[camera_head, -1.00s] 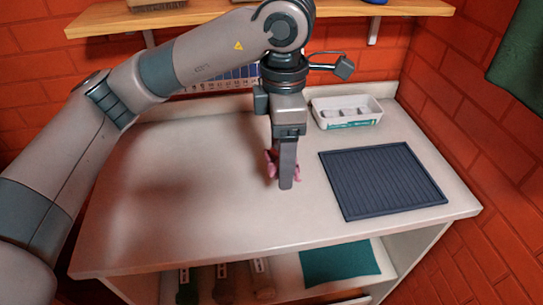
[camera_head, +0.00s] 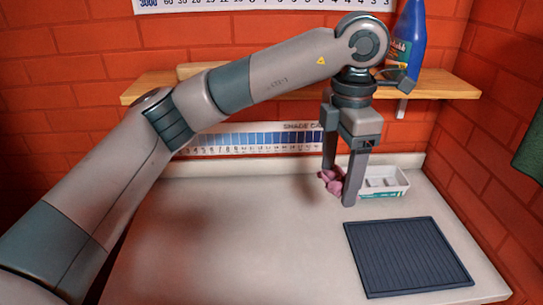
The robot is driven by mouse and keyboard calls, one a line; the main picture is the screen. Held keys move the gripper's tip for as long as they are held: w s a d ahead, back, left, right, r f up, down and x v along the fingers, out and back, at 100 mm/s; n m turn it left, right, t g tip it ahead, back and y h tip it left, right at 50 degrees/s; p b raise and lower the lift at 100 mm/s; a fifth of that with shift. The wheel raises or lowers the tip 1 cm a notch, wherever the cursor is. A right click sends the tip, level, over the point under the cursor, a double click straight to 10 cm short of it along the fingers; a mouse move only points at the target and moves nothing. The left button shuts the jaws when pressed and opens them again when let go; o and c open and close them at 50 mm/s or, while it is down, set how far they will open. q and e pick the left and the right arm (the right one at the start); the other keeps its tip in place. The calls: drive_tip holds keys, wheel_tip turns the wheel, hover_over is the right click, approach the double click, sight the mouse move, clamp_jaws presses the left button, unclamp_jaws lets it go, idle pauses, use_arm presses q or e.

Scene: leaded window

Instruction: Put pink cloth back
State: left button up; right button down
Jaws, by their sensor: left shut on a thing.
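The pink cloth (camera_head: 331,182) is a small crumpled bundle between the fingers of my left gripper (camera_head: 339,188). The gripper is shut on it and points down over the back right of the white worktop, just left of a white compartment tray (camera_head: 390,181). One finger covers part of the cloth and the tray's left end. I cannot tell whether the cloth touches the worktop. My right gripper is not in view.
A dark ribbed mat (camera_head: 407,257) lies at the right of the worktop (camera_head: 230,240), whose left and middle are bare. A wooden shelf (camera_head: 440,84) with a blue bottle (camera_head: 408,38) is on the brick wall behind the arm. A shade card (camera_head: 255,138) stands at the back.

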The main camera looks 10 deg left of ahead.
use_arm(q)
drive_tip(key=w+d+r+n+p, duration=0.2)
drive_tip(key=w+r+p, duration=0.1)
drive_tip(key=r, duration=0.5)
drive_tip(key=w+d+r+n+p, duration=0.2)
drive_tip(key=w+r+p, duration=0.1)
drive_tip(key=r, duration=0.6)
drive_tip(key=w+d+r+n+p, duration=0.2)
drive_tip(key=w+r+p, duration=0.1)
drive_tip(key=r, duration=0.5)
drive_tip(key=shift+w+d+r, duration=0.15)
drive_tip(key=shift+w+d, duration=0.25)
drive_tip(key=shift+w, duration=0.2)
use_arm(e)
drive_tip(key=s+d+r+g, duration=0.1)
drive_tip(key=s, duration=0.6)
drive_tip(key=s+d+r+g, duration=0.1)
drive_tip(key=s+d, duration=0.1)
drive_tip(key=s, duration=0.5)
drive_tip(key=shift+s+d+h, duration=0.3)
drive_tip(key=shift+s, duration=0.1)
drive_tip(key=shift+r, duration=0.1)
